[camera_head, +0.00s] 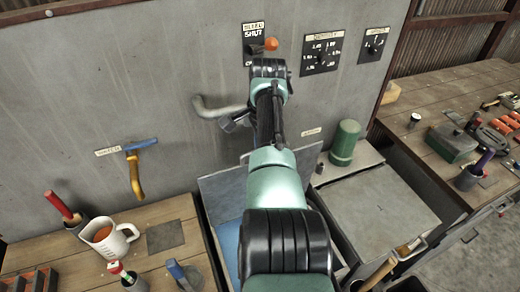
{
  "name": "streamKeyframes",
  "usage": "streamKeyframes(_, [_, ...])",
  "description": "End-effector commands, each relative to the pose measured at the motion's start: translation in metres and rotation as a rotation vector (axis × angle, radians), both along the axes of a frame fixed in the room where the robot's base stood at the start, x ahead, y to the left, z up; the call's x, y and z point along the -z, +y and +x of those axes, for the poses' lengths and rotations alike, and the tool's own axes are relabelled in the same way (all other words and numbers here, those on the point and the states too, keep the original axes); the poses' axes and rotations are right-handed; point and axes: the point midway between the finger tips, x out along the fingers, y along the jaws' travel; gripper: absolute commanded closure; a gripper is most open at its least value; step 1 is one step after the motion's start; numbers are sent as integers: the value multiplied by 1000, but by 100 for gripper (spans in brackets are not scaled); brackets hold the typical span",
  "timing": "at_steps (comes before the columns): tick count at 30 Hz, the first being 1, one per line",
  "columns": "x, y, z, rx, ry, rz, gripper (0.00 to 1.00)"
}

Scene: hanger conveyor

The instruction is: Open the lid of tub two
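Two tub-like boxes stand against the wall; I cannot read a number on either, so I cannot tell which is tub two. The right one has a flat grey lid (378,208) that lies shut. At the left one, a grey panel (222,192) stands tilted up at the back, with a blue surface (229,243) in front of it; my arm hides much of this box. My gripper (236,122) seems to be the dark part by the wall, close to a bent grey pipe handle (217,108). Its fingers are too small and hidden to read.
A green cylinder (345,143) stands behind the right lid. An orange-knobbed lever (270,44) and dial plates (322,50) are on the wall. Benches with a jug (107,238) and a green box (450,144) flank the boxes.

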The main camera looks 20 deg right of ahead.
Motion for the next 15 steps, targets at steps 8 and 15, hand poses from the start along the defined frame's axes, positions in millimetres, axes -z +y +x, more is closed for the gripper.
streamKeyframes(8, [1,0,0,0,1,0,100])
streamKeyframes(15, [1,0,-1,0,2,1,66])
